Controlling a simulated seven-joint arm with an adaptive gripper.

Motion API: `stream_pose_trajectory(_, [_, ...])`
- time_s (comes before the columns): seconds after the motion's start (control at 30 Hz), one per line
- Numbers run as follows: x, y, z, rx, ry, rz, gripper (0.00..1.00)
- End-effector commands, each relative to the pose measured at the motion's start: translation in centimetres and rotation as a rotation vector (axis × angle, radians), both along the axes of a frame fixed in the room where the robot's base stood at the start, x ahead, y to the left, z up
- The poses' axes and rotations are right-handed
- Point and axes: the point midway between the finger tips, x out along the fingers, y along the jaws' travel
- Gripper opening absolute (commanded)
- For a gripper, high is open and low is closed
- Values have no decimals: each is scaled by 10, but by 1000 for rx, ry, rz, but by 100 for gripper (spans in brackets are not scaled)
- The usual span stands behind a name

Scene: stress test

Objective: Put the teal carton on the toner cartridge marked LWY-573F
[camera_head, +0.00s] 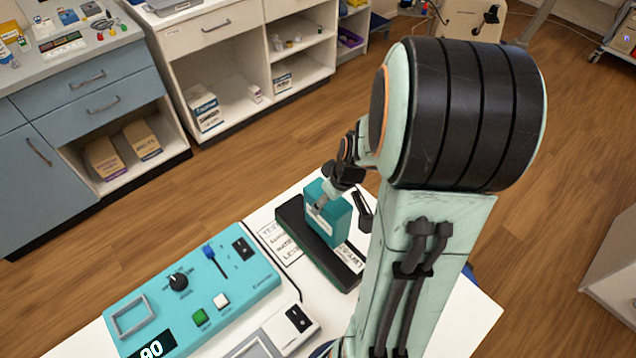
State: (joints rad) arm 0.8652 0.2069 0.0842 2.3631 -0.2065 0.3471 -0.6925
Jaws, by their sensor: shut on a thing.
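My gripper (341,204) is shut on the teal carton (322,218), with a finger at each side of it. The carton is upright, with a pale label on its near face. It is over the middle of a long dark toner cartridge (324,257) on the white table. I cannot tell whether the carton touches the cartridge or is slightly above it. The printed labels beside the cartridge are too small to read surely, so I cannot confirm LWY-573F. My arm hides part of the table to the right.
A turquoise device (205,300) with a knob, buttons and a display stands left of the cartridge. A grey-white device (275,338) is at the front. Cabinets and shelves (240,60) stand beyond the wooden floor. The table's right front corner (480,320) looks clear.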

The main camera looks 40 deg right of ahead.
Motion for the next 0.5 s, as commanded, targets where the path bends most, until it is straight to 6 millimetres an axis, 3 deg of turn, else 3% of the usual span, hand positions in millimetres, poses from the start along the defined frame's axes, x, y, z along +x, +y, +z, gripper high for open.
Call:
stream_pose_trajectory(0.37, [0, 0, -10, 1, 0, 0, 7])
stream_pose_trajectory(0.4, [0, 0, -10, 1, 0, 0, 54])
stream_pose_trajectory(0.47, [0, 0, -10, 0, 0, 0, 73])
stream_pose_trajectory(0.5, [0, 0, -10, 0, 0, 0, 74])
